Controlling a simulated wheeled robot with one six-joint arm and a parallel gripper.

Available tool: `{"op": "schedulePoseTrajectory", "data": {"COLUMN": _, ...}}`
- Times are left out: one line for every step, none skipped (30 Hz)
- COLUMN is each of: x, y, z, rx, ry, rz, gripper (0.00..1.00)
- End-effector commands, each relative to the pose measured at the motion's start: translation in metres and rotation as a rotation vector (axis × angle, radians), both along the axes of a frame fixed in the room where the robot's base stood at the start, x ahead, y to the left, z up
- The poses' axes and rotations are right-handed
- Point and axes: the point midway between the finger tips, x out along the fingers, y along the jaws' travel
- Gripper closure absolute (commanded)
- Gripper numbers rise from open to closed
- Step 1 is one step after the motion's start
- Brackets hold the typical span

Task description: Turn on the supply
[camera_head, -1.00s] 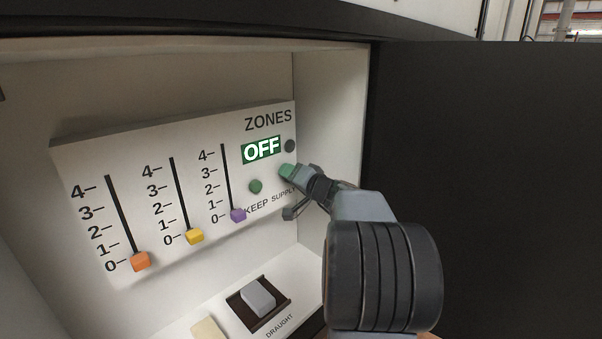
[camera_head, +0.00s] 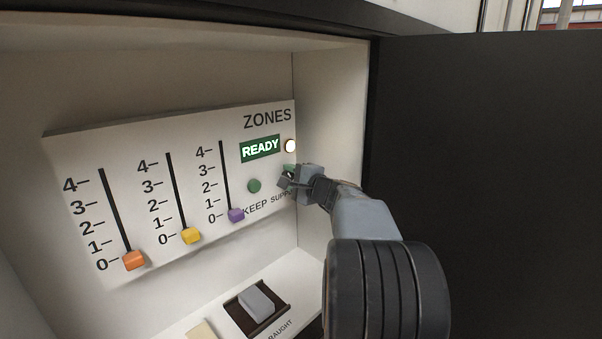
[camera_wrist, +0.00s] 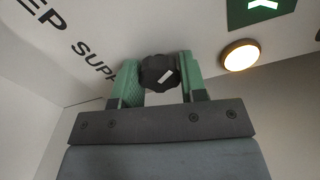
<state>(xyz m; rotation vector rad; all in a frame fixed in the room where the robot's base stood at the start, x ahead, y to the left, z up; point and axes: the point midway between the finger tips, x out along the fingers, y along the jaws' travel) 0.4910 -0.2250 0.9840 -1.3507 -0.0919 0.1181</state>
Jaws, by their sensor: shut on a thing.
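The panel (camera_head: 75,150) is headed ZONES. Its green display (camera_head: 260,149) reads READY, and the round lamp (camera_head: 290,146) beside it is lit; the lit lamp also shows in the wrist view (camera_wrist: 240,55). My gripper (camera_head: 286,178) is at the panel's right side, above the SUPPLY label. In the wrist view its green fingers (camera_wrist: 158,78) are closed on both sides of a black knob (camera_wrist: 157,69) with a white mark. The mark is tilted. In the head view my fingers hide the knob.
Orange (camera_head: 134,261), yellow (camera_head: 191,236) and purple (camera_head: 236,215) sliders stand at 0. A grey rocker (camera_head: 256,302) is on the ledge below. The cabinet's side wall (camera_head: 330,150) is close on the right.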

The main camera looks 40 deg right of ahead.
Motion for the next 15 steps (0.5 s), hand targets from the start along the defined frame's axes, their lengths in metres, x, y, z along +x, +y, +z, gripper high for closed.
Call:
{"op": "schedulePoseTrajectory", "data": {"x": 0.0006, "y": 0.0037, "z": 0.0, "rx": 0.04, "ry": 0.007, "rz": 0.012, "gripper": 0.85}}
{"op": "schedulePoseTrajectory", "data": {"x": 0.0006, "y": 0.0037, "z": 0.0001, "rx": 0.069, "ry": 0.011, "rz": 0.011, "gripper": 0.85}}
{"op": "schedulePoseTrajectory", "data": {"x": 0.0005, "y": 0.0037, "z": 0.0001, "rx": 0.106, "ry": 0.016, "rz": 0.011, "gripper": 0.85}}
{"op": "schedulePoseTrajectory", "data": {"x": 0.0005, "y": 0.0037, "z": 0.0002, "rx": 0.133, "ry": 0.02, "rz": 0.011, "gripper": 0.85}}
{"op": "schedulePoseTrajectory", "data": {"x": 0.0005, "y": 0.0036, "z": 0.0003, "rx": 0.159, "ry": 0.024, "rz": 0.011, "gripper": 0.85}}
{"op": "schedulePoseTrajectory", "data": {"x": 0.0004, "y": 0.0036, "z": 0.0003, "rx": 0.194, "ry": 0.03, "rz": 0.011, "gripper": 0.85}}
{"op": "schedulePoseTrajectory", "data": {"x": 0.0004, "y": 0.0036, "z": 0.0004, "rx": 0.219, "ry": 0.033, "rz": 0.011, "gripper": 0.85}}
{"op": "schedulePoseTrajectory", "data": {"x": 0.0004, "y": 0.0036, "z": 0.0004, "rx": 0.244, "ry": 0.037, "rz": 0.01, "gripper": 0.85}}
{"op": "schedulePoseTrajectory", "data": {"x": 0.0004, "y": 0.0036, "z": 0.0005, "rx": 0.276, "ry": 0.041, "rz": 0.01, "gripper": 0.85}}
{"op": "schedulePoseTrajectory", "data": {"x": 0.0004, "y": 0.0036, "z": 0.0006, "rx": 0.299, "ry": 0.044, "rz": 0.01, "gripper": 0.85}}
{"op": "schedulePoseTrajectory", "data": {"x": 0.0004, "y": 0.0034, "z": 0.0006, "rx": 0.321, "ry": 0.046, "rz": 0.01, "gripper": 0.85}}
{"op": "schedulePoseTrajectory", "data": {"x": 0.0004, "y": 0.0034, "z": 0.0006, "rx": 0.349, "ry": 0.05, "rz": 0.01, "gripper": 0.85}}
{"op": "schedulePoseTrajectory", "data": {"x": 0.0004, "y": 0.0034, "z": 0.0007, "rx": 0.37, "ry": 0.053, "rz": 0.01, "gripper": 0.85}}
{"op": "schedulePoseTrajectory", "data": {"x": 0.0004, "y": 0.0034, "z": 0.0008, "rx": 0.389, "ry": 0.056, "rz": 0.01, "gripper": 0.85}}
{"op": "schedulePoseTrajectory", "data": {"x": 0.0004, "y": 0.0034, "z": 0.0008, "rx": 0.414, "ry": 0.058, "rz": 0.01, "gripper": 0.85}}
